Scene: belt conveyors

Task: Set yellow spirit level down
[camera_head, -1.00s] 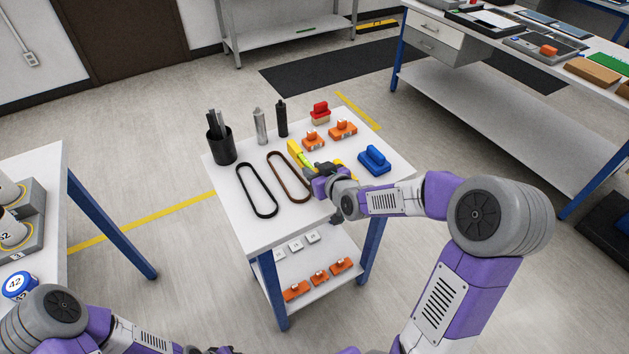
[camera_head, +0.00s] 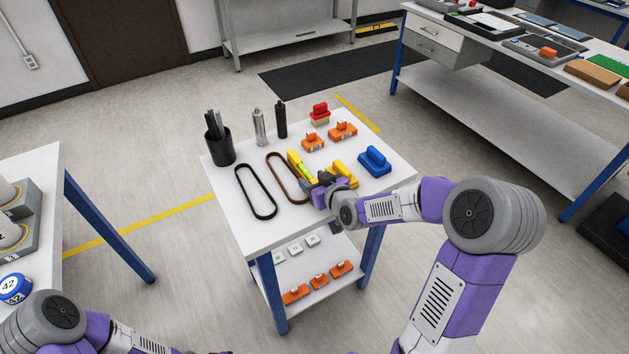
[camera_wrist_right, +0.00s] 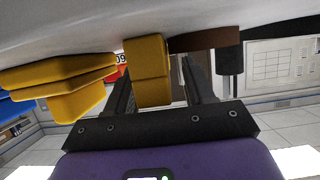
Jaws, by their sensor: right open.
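The yellow spirit level (camera_head: 300,164), with a green vial part, rests on the white table (camera_head: 237,226), right of the brown belt. My right gripper (camera_head: 316,180) is at its near end. In the right wrist view the level's yellow end (camera_wrist_right: 148,72) lies between the two open fingers of the gripper (camera_wrist_right: 163,85), with a gap to the right finger. The level's underside contact is hard to make out. My left arm enters at the lower left; its gripper is out of view.
A yellow stepped block (camera_head: 345,174) and a blue one (camera_head: 374,161) sit right of the gripper. The brown belt (camera_head: 280,178) and black belt (camera_head: 257,193) lie left. Orange parts (camera_head: 313,142), bottles (camera_head: 281,120) and a black cup (camera_head: 219,148) stand behind.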

